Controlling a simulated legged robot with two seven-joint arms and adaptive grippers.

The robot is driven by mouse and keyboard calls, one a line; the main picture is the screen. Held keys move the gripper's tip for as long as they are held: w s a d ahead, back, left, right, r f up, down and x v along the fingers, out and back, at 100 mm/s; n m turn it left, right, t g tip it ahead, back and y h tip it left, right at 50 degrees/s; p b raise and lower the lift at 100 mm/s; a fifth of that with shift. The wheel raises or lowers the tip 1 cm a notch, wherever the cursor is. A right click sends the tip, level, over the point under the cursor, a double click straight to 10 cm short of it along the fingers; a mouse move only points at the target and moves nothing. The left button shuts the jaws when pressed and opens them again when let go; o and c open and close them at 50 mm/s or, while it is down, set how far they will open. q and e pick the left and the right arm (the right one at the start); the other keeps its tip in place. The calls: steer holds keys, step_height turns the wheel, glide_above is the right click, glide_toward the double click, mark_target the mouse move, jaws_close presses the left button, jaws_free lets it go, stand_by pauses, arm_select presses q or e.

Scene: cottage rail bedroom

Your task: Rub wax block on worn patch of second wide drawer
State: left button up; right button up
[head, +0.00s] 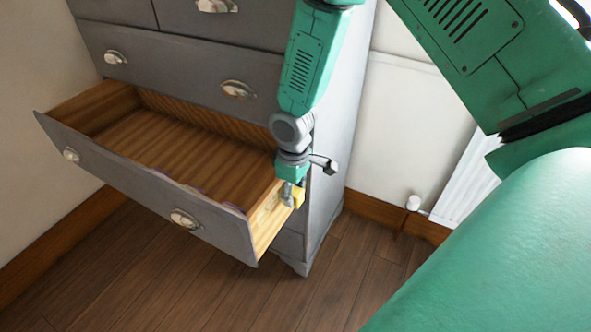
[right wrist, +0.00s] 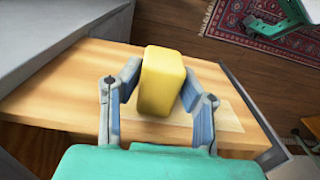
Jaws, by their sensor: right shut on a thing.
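The second wide drawer (head: 140,183) of the grey chest is pulled well out and looks empty, with a bare wooden inside. Its wooden right side wall (head: 265,221) faces my right gripper (head: 293,194). In the right wrist view, the gripper (right wrist: 160,97) is shut on a yellow wax block (right wrist: 161,82), one finger on each side. The block also shows in the head view (head: 299,197), at the outer face of that wall. A paler worn patch (right wrist: 228,115) shows on the wood beside and partly behind the block. Whether block and wood touch, I cannot tell. My left gripper is out of view.
The grey chest (head: 338,120) stands against the wall, its other drawers shut. A white radiator (head: 466,180) is to the right. The wooden floor (head: 345,265) beside the drawer is clear. A red patterned rug (right wrist: 265,30) shows in the right wrist view.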

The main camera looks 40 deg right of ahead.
steer(key=s+a+p, duration=0.2)
steer(key=s+a, duration=0.1)
steer(key=a, duration=0.6)
steer(key=shift+s+a+p, duration=0.3)
steer(key=shift+s, duration=0.05)
stand_by(0.8)
steer(key=s+d+p, duration=0.1)
steer(key=s+d, duration=0.2)
steer(key=s, duration=0.4)
steer(key=shift+s+p, duration=0.25)
steer(key=shift+p, duration=0.05)
stand_by(0.5)
